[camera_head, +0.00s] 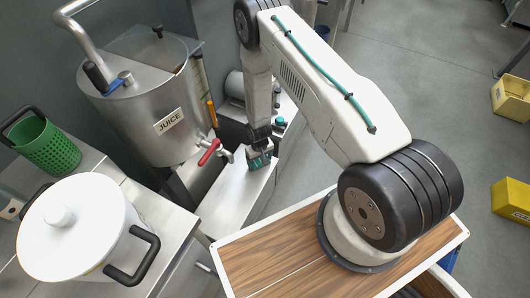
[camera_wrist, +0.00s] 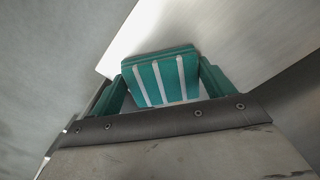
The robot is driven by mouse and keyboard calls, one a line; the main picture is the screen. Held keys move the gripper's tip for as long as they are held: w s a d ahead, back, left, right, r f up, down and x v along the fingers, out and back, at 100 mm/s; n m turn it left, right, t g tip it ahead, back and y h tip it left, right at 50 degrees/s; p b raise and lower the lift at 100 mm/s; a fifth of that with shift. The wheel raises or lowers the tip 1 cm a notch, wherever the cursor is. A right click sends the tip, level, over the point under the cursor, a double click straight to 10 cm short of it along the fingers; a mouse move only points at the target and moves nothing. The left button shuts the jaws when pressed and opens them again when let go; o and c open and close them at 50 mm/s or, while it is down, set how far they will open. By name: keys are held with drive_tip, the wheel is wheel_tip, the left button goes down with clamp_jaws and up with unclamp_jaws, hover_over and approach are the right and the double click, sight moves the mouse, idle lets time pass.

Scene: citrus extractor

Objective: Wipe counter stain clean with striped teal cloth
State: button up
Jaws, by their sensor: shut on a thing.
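The striped teal cloth (camera_wrist: 162,78) is a folded block with white stripes, seen in the wrist view between my gripper's teal fingers. My gripper (camera_head: 258,158) is shut on it. In the head view the gripper points down over the narrow steel counter (camera_head: 225,205), beside the juice tank. The cloth shows there only as a small teal patch, mostly hidden by the gripper. I cannot tell whether it touches the counter. No stain can be made out in either view.
A steel juice tank (camera_head: 150,95) with a red-handled tap (camera_head: 209,151) stands just left of my gripper. A white lidded pot (camera_head: 75,228) and a green perforated basket (camera_head: 45,145) are further left. Yellow bins (camera_head: 512,200) sit on the floor at right.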

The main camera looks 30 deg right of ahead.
drive_tip(key=shift+s+d, duration=0.25)
drive_tip(key=shift+s, duration=0.05)
drive_tip(key=shift+s+d+r, duration=0.1)
drive_tip(key=shift+r, duration=3.85)
